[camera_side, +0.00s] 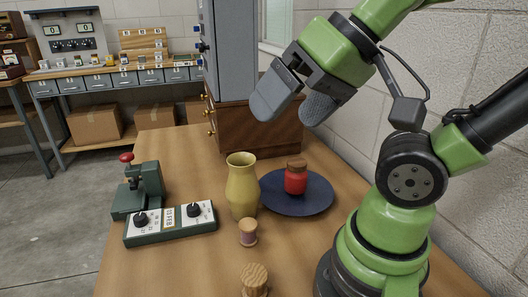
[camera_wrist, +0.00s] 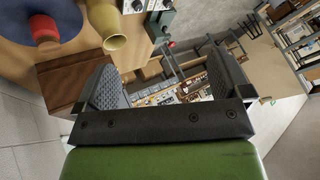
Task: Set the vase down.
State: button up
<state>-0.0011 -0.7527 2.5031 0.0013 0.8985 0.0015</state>
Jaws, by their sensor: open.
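The yellow vase (camera_side: 242,186) stands upright on the wooden table (camera_side: 170,262), just left of a dark blue plate. My gripper (camera_side: 288,108) is open and empty. It is raised above the table, up and to the right of the vase and apart from it. In the wrist view the vase (camera_wrist: 104,22) shows at the top, beyond the left finger, with its mouth toward the camera. The open fingers (camera_wrist: 166,88) have nothing between them there.
The blue plate (camera_side: 318,206) holds a red jar (camera_side: 296,180) with a brown lid. A control box (camera_side: 170,224) and a green press (camera_side: 138,192) stand at left. Thread spools (camera_side: 248,232) stand in front. A wooden drawer chest (camera_side: 262,130) with a grey cabinet is behind.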

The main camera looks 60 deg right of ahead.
jog(key=n+h, duration=1.9)
jog(key=n, duration=0.7)
send_near(240, 174)
jog(key=x, duration=1.2)
jog(key=shift+w+d, duration=0.15)
jog(key=shift+d, duration=0.2)
jog(key=shift+c, duration=0.2)
